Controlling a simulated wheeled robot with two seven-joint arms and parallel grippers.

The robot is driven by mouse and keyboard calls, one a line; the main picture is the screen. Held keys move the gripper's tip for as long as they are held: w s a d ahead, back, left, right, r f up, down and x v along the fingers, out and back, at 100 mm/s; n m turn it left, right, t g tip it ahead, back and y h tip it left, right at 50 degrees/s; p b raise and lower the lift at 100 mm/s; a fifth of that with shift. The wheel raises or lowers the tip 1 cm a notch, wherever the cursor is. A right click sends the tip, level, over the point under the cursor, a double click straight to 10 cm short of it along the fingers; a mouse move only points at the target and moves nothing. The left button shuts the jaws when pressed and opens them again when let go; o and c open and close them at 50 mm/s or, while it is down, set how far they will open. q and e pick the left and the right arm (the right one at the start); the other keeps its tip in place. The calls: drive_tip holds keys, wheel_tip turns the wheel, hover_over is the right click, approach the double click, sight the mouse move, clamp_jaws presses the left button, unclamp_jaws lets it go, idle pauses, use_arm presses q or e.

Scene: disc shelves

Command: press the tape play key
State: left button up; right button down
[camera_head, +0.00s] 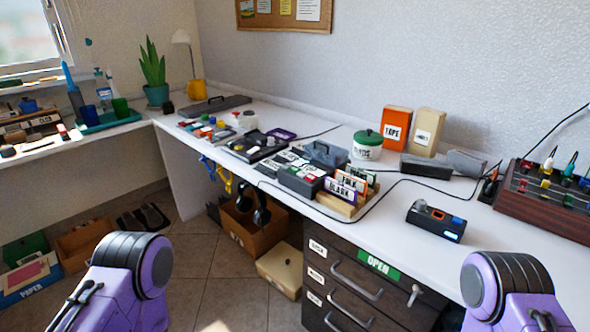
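No key marked as tape play can be made out from here. A small dark device (436,221) with an orange part and a lit blue patch lies on the right of the white desk. A black machine (255,146) with a flat top sits farther left on the desk; its details are too small to read. An orange box labelled TAPE (396,126) stands against the wall. Only purple and black links of my two arms show, at the bottom left and bottom right. Both grippers are out of view.
A wooden rack of labelled cards (343,206), a grey box (301,181) and a white jar with a green lid (367,146) crowd the desk's middle. A wooden panel with coloured knobs (546,212) is at right. Drawers (345,283) are below. The front right desktop is clear.

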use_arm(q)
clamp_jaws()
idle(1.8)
